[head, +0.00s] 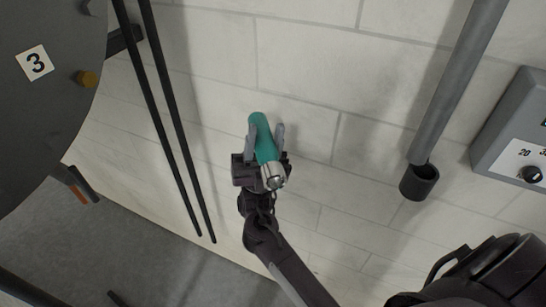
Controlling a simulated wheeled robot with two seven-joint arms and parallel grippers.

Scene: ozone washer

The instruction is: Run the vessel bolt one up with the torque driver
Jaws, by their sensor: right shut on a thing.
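My right gripper (266,138) is shut on the torque driver, a teal-bodied tool (262,130) with a silver end (273,177). The teal part lies between the two grey fingers, and the silver end points down in the picture, toward me. The driver is held in front of the pale wall, apart from the vessel. The round dark grey vessel face (40,110) is at the upper left, with a brass-coloured bolt (87,78) at its edge beside a white label marked 3 (34,63). No bolt marked one shows. My left gripper does not show.
Two thin black rods (165,120) slant down between the vessel and the driver. A grey pipe with a black end (419,182) and a grey control box with a dial (520,150) are at the right. Grey floor (140,260) shows at lower left.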

